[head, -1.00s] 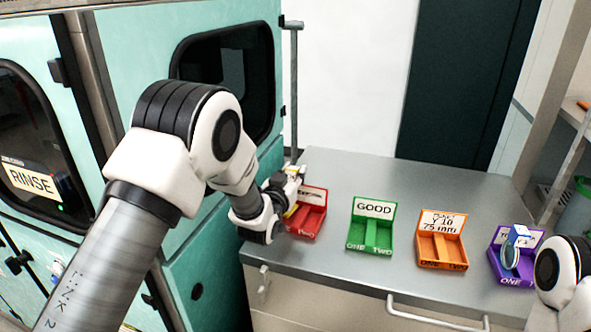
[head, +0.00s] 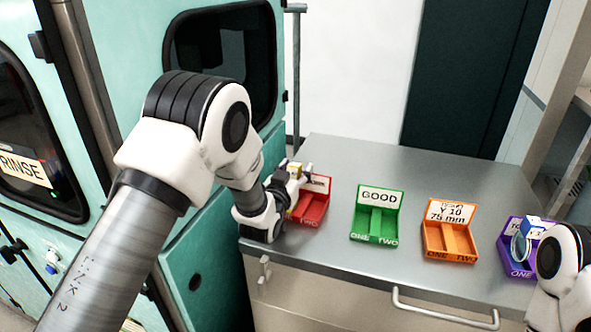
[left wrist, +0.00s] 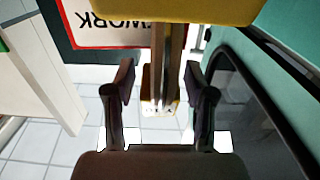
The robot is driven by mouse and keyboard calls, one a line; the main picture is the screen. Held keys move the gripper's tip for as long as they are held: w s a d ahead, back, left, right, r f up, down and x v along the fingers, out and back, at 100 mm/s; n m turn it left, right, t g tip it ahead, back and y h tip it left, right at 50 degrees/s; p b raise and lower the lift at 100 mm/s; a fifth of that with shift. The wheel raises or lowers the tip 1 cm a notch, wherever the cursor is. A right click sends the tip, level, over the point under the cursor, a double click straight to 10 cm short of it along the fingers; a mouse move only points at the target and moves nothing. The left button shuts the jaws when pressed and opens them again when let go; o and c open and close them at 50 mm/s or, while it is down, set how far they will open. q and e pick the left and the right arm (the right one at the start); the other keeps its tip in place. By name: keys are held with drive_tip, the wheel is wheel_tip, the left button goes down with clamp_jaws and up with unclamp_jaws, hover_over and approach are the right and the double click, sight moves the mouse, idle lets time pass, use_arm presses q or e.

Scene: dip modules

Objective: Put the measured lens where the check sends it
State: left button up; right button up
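The red tray (head: 312,207) stands at the left of the metal bench. Its label, partly hidden in the head view, shows upside down in the left wrist view (left wrist: 108,22) and ends in "WORK". My left gripper (head: 296,182) is at the red tray's left side. In the wrist view its two fingers (left wrist: 160,88) are apart, with a narrow upright piece (left wrist: 168,50) between them and visible gaps on both sides. A yellow part crosses the top of that view.
A green tray labelled GOOD (head: 376,220) and an orange tray labelled "Y 10 75 mm" (head: 449,236) stand between, both looking empty. The bench (head: 350,160) is clear behind them. A teal machine (head: 200,255) is close at the left. My right arm partly covers the purple tray.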

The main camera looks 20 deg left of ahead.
use_arm(q)
drive_tip(key=shift+s+r+p, duration=0.1)
drive_tip(key=shift+r+p, duration=0.1)
drive_tip(key=shift+p, duration=0.2)
drive_tip(key=s+b, duration=0.1)
drive_tip(key=s, duration=0.2)
drive_tip(key=s+b, duration=0.1)
drive_tip(key=s, duration=0.2)
drive_tip(key=shift+s+a+f+b, duration=0.2)
drive_tip(key=shift+s+b, duration=0.1)
drive_tip(key=shift+s, duration=0.1)
drive_tip(key=shift+s+r, duration=0.1)
drive_tip(key=shift+s, duration=0.35)
drive_tip(key=shift+w, duration=0.1)
